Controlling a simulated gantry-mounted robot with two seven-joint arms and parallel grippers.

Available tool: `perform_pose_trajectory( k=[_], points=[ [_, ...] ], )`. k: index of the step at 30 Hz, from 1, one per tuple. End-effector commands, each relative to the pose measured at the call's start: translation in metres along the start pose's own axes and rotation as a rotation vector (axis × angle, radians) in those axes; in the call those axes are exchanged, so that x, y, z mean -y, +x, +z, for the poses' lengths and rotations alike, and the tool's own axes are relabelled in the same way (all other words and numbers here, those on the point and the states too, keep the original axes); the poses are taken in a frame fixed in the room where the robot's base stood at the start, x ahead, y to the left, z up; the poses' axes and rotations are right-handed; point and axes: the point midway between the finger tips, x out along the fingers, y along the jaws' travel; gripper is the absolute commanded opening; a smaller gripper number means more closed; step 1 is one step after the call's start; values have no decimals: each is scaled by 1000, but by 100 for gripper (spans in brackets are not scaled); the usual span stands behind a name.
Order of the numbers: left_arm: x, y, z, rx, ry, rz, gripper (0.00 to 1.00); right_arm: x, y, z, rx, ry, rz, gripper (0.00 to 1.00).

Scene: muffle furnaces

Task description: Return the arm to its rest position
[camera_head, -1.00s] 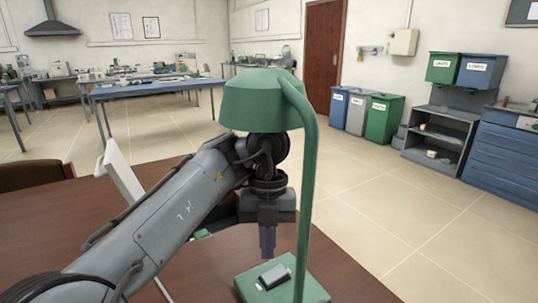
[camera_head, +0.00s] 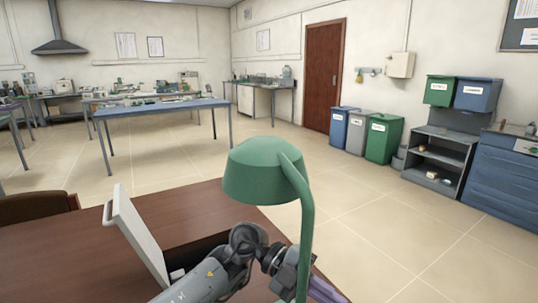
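My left arm comes in from the bottom edge, left of centre, and reaches right behind the green desk lamp (camera_head: 262,172). My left gripper (camera_head: 325,290), with purplish fingers, is at the bottom edge just right of the lamp's stem, cut by the frame. The stem passes in front of the wrist. I cannot tell whether the fingers are open or shut, and no held thing shows. My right arm and gripper are not in view.
The lamp stands on a brown desk (camera_head: 195,215); its base is out of frame. A tilted white panel (camera_head: 135,232) stands on the desk left of my arm. Beyond are open floor, a blue table (camera_head: 160,109) and bins (camera_head: 384,138).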

Motion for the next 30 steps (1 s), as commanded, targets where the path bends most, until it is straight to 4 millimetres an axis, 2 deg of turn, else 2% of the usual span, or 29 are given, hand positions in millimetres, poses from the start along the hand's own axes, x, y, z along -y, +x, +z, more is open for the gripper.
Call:
perform_pose_trajectory(
  k=[1, 5, 8, 11, 13, 15, 18, 21, 26, 30],
  points=[
    [25, -5, -13, -48, 9, -135, 0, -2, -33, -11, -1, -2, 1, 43],
    [57, -21, -22, -103, 46, -456, 0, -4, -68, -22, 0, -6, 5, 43],
    [79, -48, -28, -99, 61, -710, 0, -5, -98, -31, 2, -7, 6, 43],
    [95, -90, -30, -44, 61, -986, 0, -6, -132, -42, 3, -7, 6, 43],
    [98, -125, -30, 27, 53, -1173, 0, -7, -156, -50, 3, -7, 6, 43],
    [100, -149, -30, 89, 9, -1343, 0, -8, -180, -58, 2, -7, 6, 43],
    [112, -153, -32, 127, -148, -1548, 0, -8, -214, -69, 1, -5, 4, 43],
    [116, -158, -34, 192, -331, -1717, 0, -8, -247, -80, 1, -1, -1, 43],
    [108, -163, -46, 331, -646, -1903, 0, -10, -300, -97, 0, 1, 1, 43],
    [94, -166, -68, 474, -916, -1976, 0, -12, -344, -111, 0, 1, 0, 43]
  ],
)
